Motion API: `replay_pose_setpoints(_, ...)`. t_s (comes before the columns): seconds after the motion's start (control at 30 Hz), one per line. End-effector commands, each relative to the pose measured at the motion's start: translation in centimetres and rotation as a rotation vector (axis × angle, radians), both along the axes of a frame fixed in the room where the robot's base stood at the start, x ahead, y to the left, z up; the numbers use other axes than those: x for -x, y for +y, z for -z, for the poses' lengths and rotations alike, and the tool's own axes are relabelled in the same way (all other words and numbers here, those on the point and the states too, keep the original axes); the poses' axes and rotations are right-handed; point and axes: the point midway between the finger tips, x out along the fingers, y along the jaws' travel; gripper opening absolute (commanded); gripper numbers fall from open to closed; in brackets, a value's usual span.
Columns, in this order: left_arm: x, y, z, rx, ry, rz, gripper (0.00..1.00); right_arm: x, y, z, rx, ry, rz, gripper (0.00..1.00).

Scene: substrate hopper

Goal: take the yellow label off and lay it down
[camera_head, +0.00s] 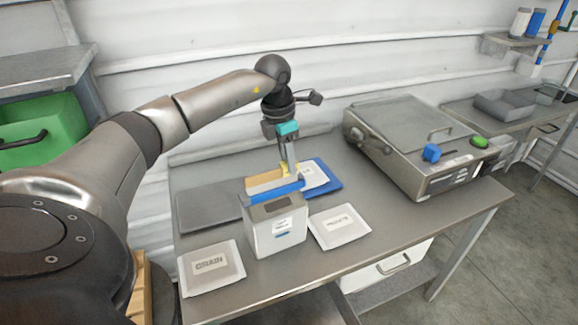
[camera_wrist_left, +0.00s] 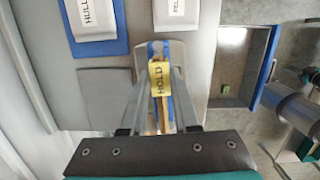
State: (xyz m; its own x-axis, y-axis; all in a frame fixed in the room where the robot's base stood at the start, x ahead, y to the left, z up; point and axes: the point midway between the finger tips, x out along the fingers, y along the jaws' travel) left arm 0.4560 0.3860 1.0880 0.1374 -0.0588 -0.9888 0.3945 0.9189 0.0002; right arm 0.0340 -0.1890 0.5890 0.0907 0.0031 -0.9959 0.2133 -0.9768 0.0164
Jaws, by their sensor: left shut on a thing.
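The yellow label (camera_wrist_left: 160,78), printed HOLD, sits between the fingertips of my left gripper (camera_wrist_left: 161,84) in the left wrist view. In the head view the label (camera_head: 285,170) is a small yellow patch at the fingertips, just above the back of the grey hopper (camera_head: 262,236). The hopper has a blue rim and a white label on its front. My left gripper (camera_head: 288,168) points down and is shut on the yellow label. I cannot tell whether the label still touches the hopper. My right gripper is in no view.
A GRAIN packet (camera_head: 211,267) lies left of the hopper and another packet (camera_head: 339,226) lies right of it. A blue mat (camera_head: 331,186) with a packet lies behind. A bare grey mat (camera_head: 203,206) is at left. A lidded machine (camera_head: 415,145) stands on the right.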

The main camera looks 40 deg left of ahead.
Motion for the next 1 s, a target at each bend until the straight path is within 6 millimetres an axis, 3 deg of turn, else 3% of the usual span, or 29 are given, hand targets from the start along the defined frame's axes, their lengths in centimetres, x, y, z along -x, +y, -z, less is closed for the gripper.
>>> replay_pose_setpoints(0.13,0.0,0.0,0.0,0.000,0.000,0.000,0.00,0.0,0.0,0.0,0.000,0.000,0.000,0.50)
replay_pose_setpoints(0.67,0.0,0.0,-0.4,0.000,-0.002,0.000,0.00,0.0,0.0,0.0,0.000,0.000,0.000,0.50)
replay_pose_setpoints(0.87,-0.1,0.0,-2.7,0.001,-0.004,0.000,0.00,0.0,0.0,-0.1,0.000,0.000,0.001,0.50)
replay_pose_setpoints(1.0,-0.1,0.0,-6.0,0.000,-0.008,0.000,0.00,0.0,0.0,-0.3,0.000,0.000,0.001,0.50)
